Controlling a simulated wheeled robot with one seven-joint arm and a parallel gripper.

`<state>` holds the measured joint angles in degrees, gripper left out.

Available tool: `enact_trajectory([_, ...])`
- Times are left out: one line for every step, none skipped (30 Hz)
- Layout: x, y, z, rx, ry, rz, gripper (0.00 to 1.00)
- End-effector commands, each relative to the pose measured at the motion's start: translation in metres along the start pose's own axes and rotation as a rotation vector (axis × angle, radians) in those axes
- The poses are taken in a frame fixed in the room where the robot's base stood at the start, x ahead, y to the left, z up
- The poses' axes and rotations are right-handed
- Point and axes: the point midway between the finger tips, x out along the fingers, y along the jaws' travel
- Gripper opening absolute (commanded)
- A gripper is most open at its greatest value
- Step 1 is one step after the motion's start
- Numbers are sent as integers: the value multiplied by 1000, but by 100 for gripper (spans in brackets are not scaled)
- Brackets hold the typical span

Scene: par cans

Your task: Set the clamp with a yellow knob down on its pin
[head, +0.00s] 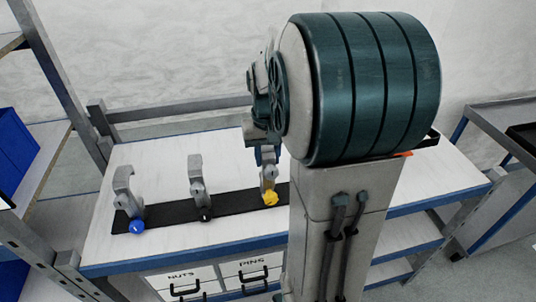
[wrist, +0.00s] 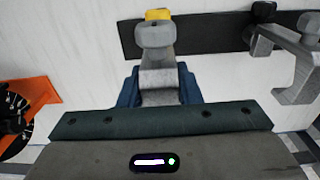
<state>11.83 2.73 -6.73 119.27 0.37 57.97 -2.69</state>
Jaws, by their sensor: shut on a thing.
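The grey clamp (head: 267,178) with a yellow knob (head: 270,198) is upright over the right part of a black strip (head: 236,203) on the table. My gripper (head: 266,156) is shut on its upper part. In the wrist view the clamp (wrist: 155,38) sits between my blue fingers (wrist: 157,88), its yellow knob (wrist: 158,14) beyond it over the strip (wrist: 208,38). Its pin is hidden, and I cannot tell whether the clamp touches the strip or hangs just above it.
A clamp with a black knob (head: 197,178) and one with a blue knob (head: 125,190) stand on the strip to the left. An orange item (wrist: 42,88) lies on the table. My arm hides the table's right middle. Drawers marked nuts and pins are below.

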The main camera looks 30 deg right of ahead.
Motion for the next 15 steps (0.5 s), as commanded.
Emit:
enact_trajectory([2, 0, 0, 0, 0, 0, 0])
enact_trajectory([3, 0, 0, 0, 0, 0, 0])
enact_trajectory([4, 0, 0, 0, 0, 0, 0])
enact_trajectory([5, 0, 0, 0, 0, 0, 0])
enact_trajectory([6, 0, 0, 0, 0, 0, 0])
enact_trajectory([6, 0, 0, 0, 0, 0, 0])
enact_trajectory([7, 0, 0, 0, 0, 0, 0])
enact_trajectory([8, 0, 0, 0, 0, 0, 0])
enact_trajectory([9, 0, 0, 0, 0, 0, 0])
enact_trajectory([10, 0, 0, 0, 0, 0, 0])
enact_trajectory([10, 0, 0, 0, 0, 0, 0])
enact_trajectory([12, 0, 0, 0, 0, 0, 0])
enact_trajectory([12, 0, 0, 0, 0, 0, 0])
enact_trajectory([13, 0, 0, 0, 0, 0, 0])
enact_trajectory([14, 0, 0, 0, 0, 0, 0])
